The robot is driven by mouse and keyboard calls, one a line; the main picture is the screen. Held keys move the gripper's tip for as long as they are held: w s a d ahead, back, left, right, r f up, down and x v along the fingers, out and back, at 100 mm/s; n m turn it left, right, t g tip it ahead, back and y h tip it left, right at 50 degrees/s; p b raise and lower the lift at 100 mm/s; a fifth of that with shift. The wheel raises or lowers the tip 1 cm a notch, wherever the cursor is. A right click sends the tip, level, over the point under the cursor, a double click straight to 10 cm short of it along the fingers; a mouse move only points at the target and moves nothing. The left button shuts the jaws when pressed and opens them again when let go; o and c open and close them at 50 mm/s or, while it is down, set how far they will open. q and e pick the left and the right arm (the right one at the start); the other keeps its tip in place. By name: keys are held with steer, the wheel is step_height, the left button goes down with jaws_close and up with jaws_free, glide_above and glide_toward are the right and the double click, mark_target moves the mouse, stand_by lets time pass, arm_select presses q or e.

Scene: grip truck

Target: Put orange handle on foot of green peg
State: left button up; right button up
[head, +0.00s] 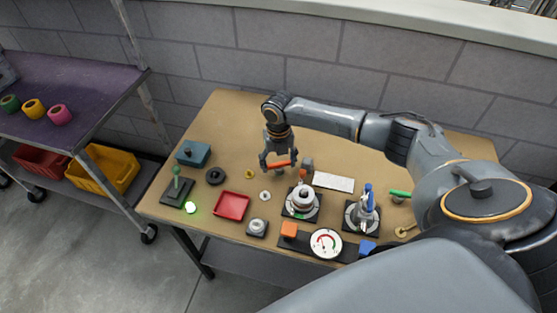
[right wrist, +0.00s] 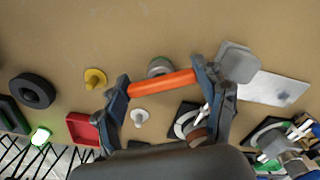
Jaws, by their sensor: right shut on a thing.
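An orange handle (head: 279,164) lies crosswise between the fingertips of my right gripper (head: 278,162), above the table. In the right wrist view the orange handle (right wrist: 162,82) spans the gap, and my right gripper (right wrist: 162,84) is shut on it at its two ends. A green peg (head: 177,181) stands upright on a dark square foot (head: 172,194) at the table's left end, well to the left of the gripper. In the right wrist view only a dark corner of that area shows at the left edge. My left gripper is not in view.
A blue box (head: 194,153), a black ring (head: 215,176), a glowing green light (head: 190,207) and a red tray (head: 232,206) are near the peg. A round gauge (head: 326,243) and dark-based fixtures fill the front right. A shelf cart (head: 70,100) stands left.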

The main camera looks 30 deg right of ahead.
mark_target(279, 163)
steer(key=shift+f, duration=0.2)
steer(key=o, duration=1.3)
steer(key=shift+o, duration=0.3)
step_height(279, 163, up, 8)
steer(key=p, duration=0.7)
steer(key=shift+f, duration=0.2)
steer(key=shift+s+f, duration=0.1)
